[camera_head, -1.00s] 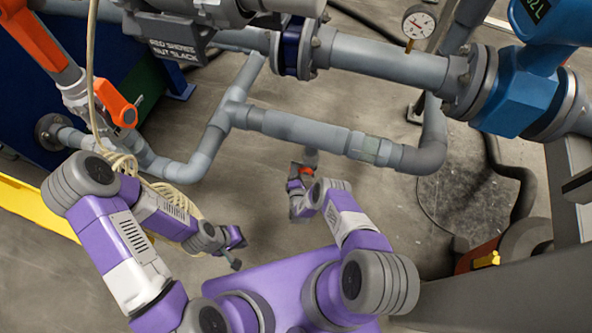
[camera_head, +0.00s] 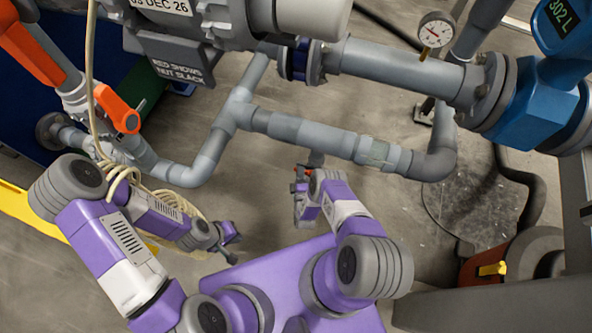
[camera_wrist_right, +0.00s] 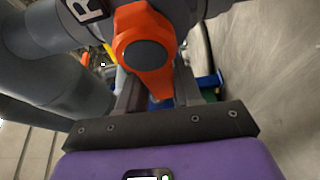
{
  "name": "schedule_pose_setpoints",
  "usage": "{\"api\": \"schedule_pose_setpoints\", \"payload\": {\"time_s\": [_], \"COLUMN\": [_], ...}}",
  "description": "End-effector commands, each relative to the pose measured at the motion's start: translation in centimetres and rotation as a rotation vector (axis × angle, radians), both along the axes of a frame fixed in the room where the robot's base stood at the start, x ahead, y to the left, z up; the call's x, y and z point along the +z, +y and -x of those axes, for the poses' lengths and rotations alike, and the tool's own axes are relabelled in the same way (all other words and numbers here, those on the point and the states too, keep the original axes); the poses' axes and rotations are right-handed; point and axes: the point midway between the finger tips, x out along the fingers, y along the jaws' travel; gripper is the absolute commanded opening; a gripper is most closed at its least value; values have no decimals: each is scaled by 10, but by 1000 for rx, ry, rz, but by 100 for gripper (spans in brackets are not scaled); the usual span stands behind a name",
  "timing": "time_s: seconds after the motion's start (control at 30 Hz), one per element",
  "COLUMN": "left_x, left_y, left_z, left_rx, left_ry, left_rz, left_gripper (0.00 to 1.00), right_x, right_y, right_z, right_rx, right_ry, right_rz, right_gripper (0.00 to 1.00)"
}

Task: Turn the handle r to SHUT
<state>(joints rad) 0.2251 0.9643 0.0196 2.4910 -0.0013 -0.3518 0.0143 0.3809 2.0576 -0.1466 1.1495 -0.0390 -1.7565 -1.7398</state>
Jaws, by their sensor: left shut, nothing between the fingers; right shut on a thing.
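The orange handle r (camera_wrist_right: 146,58) fills the upper middle of the right wrist view, with a dark round cap at its hub. Its tapered lever points down between the two fingers of my right gripper (camera_wrist_right: 158,98), which is shut on it. Part of a white tag (camera_wrist_right: 88,8) with a letter R shows beside it. My left gripper (camera_head: 231,248) is shut and empty, low over the floor, away from the handle.
Grey pipes (camera_head: 300,130) run across the head view above my right gripper. Another orange-handled valve (camera_head: 118,108) and a looped cream hose (camera_head: 130,175) are at the left. A gauge (camera_head: 435,30) and blue meter (camera_head: 545,100) are at upper right.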

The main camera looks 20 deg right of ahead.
Motion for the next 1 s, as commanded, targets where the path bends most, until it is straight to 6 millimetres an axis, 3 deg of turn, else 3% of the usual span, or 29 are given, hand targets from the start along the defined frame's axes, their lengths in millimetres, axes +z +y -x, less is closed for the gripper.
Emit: {"api": "schedule_pose_setpoints", "payload": {"time_s": [0.3,0.33,0.43,0.77,1.0], "left_x": [0,0,0,2,24], "left_y": [0,0,0,0,0], "left_z": [0,0,0,0,0], "left_rx": [-1,-1,0,0,0], "left_ry": [0,0,0,0,0], "left_rz": [0,0,0,0,0], "left_gripper": [0,0,0,0,0], "right_x": [0,0,0,2,36], "right_y": [-4,-4,-2,0,0], "right_z": [4,4,4,1,1], "right_rx": [-11,-11,-8,-2,-1], "right_ry": [-3,-3,-3,-5,-7], "right_rz": [-1,-1,-1,-3,-2], "right_gripper": [0,39,54,56,56]}}
